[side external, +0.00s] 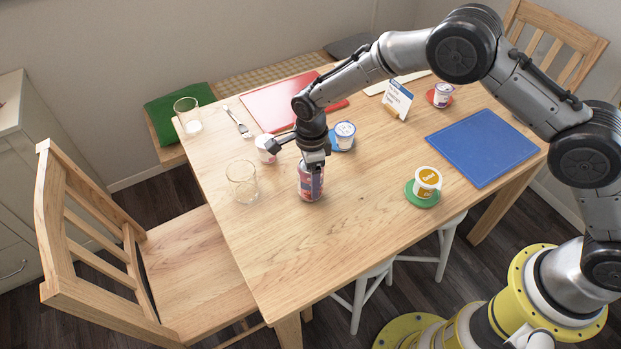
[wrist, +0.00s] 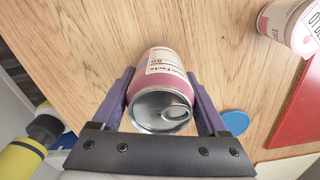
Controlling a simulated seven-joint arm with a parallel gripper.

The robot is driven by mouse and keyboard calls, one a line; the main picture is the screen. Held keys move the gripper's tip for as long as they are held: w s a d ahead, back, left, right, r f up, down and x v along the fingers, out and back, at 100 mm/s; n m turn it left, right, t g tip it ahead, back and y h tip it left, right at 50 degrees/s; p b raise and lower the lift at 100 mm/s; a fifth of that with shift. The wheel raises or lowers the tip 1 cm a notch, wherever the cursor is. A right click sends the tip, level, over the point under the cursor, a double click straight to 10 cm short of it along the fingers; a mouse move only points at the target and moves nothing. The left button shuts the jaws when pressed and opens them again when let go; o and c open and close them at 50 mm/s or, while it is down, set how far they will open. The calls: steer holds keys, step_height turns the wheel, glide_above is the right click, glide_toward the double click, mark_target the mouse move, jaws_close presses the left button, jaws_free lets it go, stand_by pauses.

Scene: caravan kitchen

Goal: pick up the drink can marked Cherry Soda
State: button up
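A drink can (side external: 311,182) with a pink-red side stands on the wooden table near its left part. In the wrist view the can (wrist: 160,82) shows a silver top and a pale printed label; the name on it is not legible. My gripper (side external: 312,165) is over the can from above. In the wrist view its purple fingers (wrist: 160,98) lie along both sides of the can, with no clear gap at the tips, and look shut on it. The can still appears to rest on the table.
An empty glass (side external: 242,182) and a pale cup (side external: 266,150) stand close by. Blue board (side external: 482,147) lies right; the front table is clear.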

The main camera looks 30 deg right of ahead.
jaws_close()
steer(key=shift+r, duration=0.15)
